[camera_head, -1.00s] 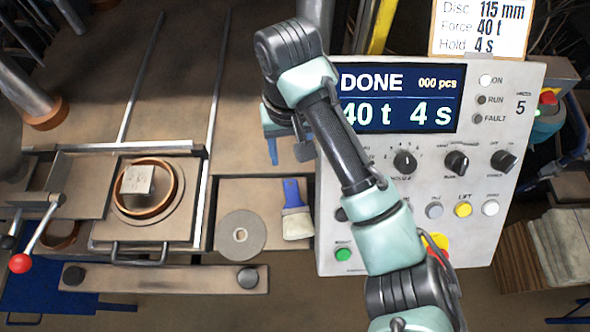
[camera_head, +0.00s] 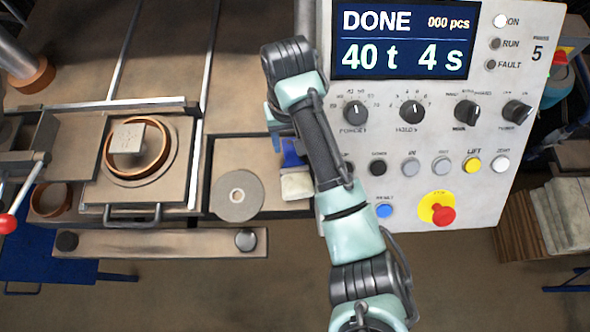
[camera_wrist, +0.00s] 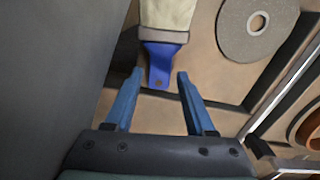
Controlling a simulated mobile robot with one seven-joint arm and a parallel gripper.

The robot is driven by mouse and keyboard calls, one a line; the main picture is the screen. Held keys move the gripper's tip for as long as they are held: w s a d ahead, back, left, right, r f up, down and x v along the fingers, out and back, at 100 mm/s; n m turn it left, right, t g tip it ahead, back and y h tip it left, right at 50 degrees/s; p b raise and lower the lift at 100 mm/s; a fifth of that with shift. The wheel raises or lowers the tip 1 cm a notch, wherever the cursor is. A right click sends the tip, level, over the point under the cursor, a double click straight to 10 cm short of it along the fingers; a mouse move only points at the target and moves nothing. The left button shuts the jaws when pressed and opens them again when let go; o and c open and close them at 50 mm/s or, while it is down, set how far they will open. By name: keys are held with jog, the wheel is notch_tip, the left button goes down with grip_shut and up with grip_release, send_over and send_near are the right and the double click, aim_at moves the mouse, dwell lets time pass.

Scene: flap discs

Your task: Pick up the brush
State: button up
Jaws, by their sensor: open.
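The brush has a blue handle and pale bristles. In the head view the brush (camera_head: 297,184) lies in a shallow tray beside the control panel, its handle partly hidden by my arm. In the wrist view the brush (camera_wrist: 163,50) lies with its bristles at the top and its handle end pointing toward my gripper. My gripper (camera_wrist: 160,75) is open, with one blue finger on either side of the handle's end. I cannot tell how high the fingers are above it. In the head view my gripper is mostly hidden behind the arm.
A grey flap disc (camera_head: 237,195) lies left of the brush in the tray. The control panel (camera_head: 340,232) stands close on the right. A brown ring (camera_head: 160,168) with a metal block (camera_head: 127,138) sits on the plate at left. A red-knobbed lever (camera_head: 22,190) is far left.

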jog(key=shift+f, duration=1.45)
grip_shut()
jog(key=shift+w+a+r, duration=0.1)
